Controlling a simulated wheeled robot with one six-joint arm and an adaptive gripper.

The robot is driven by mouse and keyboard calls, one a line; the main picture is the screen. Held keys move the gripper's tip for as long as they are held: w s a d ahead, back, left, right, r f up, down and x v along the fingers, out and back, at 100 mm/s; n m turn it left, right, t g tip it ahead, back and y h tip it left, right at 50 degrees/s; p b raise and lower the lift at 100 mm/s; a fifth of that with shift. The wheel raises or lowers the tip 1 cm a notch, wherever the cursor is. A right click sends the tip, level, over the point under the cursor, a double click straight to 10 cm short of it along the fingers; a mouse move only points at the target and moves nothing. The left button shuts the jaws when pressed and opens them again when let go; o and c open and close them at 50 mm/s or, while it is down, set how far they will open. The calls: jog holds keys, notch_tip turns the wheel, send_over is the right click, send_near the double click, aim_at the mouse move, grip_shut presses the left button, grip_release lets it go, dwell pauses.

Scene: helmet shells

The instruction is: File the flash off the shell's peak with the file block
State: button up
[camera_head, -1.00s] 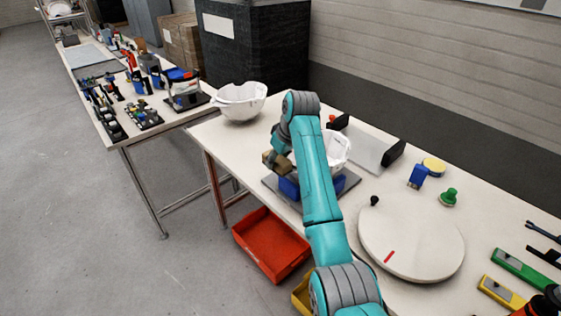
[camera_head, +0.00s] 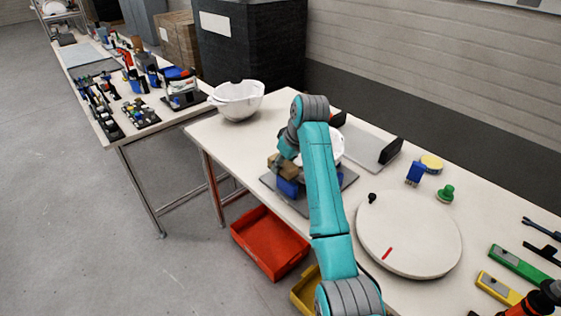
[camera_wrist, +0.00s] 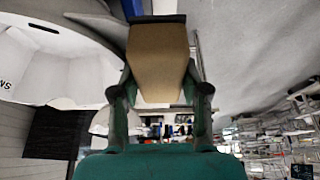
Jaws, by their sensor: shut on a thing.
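The file block, a tan block (camera_wrist: 158,62), is held between the fingers of my gripper (camera_wrist: 160,97) in the wrist view. In the head view the block (camera_head: 282,168) is beside the near left side of the white shell (camera_head: 337,146), partly behind my arm. The shell sits on a fixture with blue supports (camera_head: 288,187) and a grey base plate. In the wrist view the shell (camera_wrist: 45,55) fills the upper left, close to the block. I cannot tell whether they touch. The flash on the peak is not clearly visible.
Another white shell (camera_head: 237,100) stands at the table's far left corner. A white turntable disc (camera_head: 410,235), a blue brush (camera_head: 415,173), a green knob (camera_head: 445,193) and a yellow pad (camera_head: 431,163) lie to the right. A red bin (camera_head: 268,245) is below the table edge.

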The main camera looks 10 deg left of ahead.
aim_at(275, 156)
jog(key=shift+a, duration=0.1)
jog(key=shift+w+a+f, duration=0.1)
jog(key=shift+w+a, duration=1.15)
jog(key=shift+a, duration=0.2)
jog(key=shift+s+d, duration=0.1)
jog(key=shift+s+d, duration=0.55)
jog(key=shift+d, duration=0.1)
jog(key=shift+r, duration=4)
